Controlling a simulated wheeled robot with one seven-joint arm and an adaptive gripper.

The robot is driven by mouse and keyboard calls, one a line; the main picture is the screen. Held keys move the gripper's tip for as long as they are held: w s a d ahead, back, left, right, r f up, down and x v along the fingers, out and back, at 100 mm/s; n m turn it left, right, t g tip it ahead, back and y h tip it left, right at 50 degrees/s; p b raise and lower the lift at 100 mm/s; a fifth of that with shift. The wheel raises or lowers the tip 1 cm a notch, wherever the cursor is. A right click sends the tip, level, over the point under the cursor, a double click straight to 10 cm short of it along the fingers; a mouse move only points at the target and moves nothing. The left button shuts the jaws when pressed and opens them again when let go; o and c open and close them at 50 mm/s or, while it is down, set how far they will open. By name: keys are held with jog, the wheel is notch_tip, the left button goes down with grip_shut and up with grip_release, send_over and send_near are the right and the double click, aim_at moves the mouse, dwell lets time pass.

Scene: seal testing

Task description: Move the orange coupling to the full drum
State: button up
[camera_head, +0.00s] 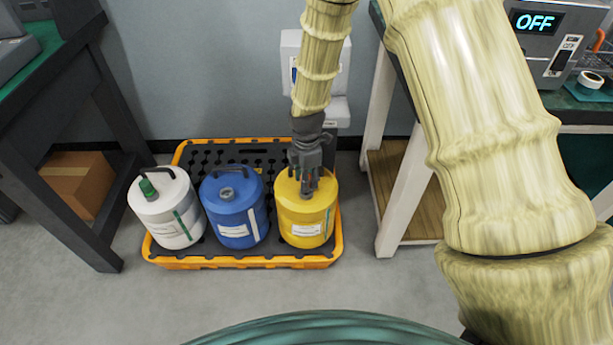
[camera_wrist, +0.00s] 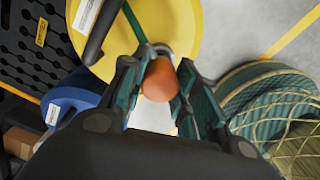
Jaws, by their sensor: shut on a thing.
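The orange coupling (camera_wrist: 159,80) is between the fingers of my gripper (camera_wrist: 158,88) in the wrist view, and the fingers are shut on it. In the head view my gripper (camera_head: 310,180) points down over the top of the yellow drum (camera_head: 306,215). The yellow drum also fills the upper middle of the wrist view (camera_wrist: 182,22), right behind the coupling. A grey metal neck on the drum shows just beyond the coupling. I cannot tell whether the coupling touches it. A blue drum (camera_head: 235,210) and a white drum with a green fitting on top (camera_head: 165,212) stand to the left.
The drums stand on a black grated spill pallet with an orange rim (camera_head: 240,262). A dark-legged bench (camera_head: 80,160) is at left with a cardboard box (camera_head: 80,183) under it. A white-legged bench (camera_head: 402,200) is close on the right. The floor in front is clear.

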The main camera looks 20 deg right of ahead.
jog(key=shift+f, duration=0.8)
jog(key=o, duration=1.2)
jog(key=shift+c, duration=0.2)
jog(key=shift+r, duration=0.1)
notch_tip(320, 180, up, 12)
jog(key=shift+f, duration=0.1)
